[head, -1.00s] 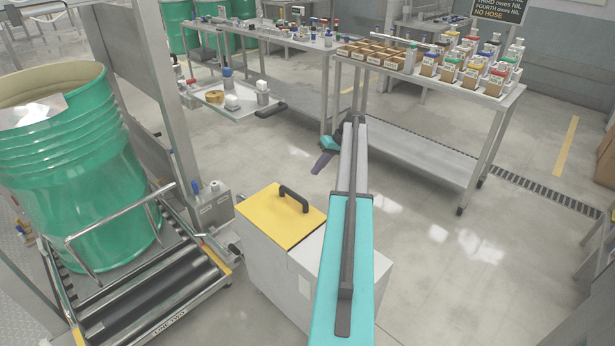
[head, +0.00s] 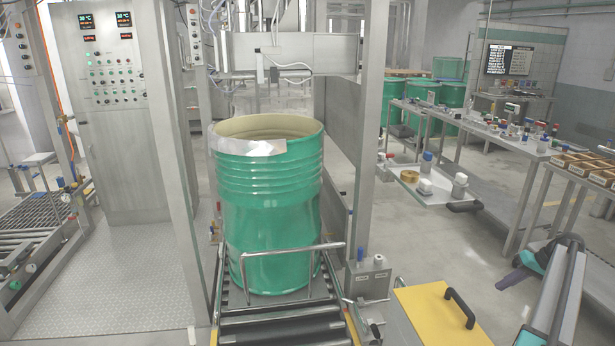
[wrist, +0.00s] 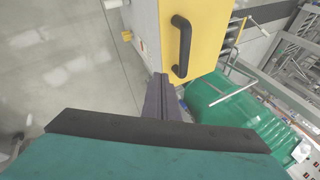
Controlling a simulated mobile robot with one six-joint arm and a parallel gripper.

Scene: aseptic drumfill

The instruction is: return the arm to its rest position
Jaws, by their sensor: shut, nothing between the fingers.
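My arm (head: 556,300), teal and grey, reaches in from the lower right of the head view.
A green drum (head: 268,205) stands on the roller conveyor (head: 285,325) inside the frame. A side shelf (head: 432,193) holds small items. A bench (head: 530,150) and a rack of boxes (head: 580,165) stand at the right. Open floor lies between shelf and arm.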

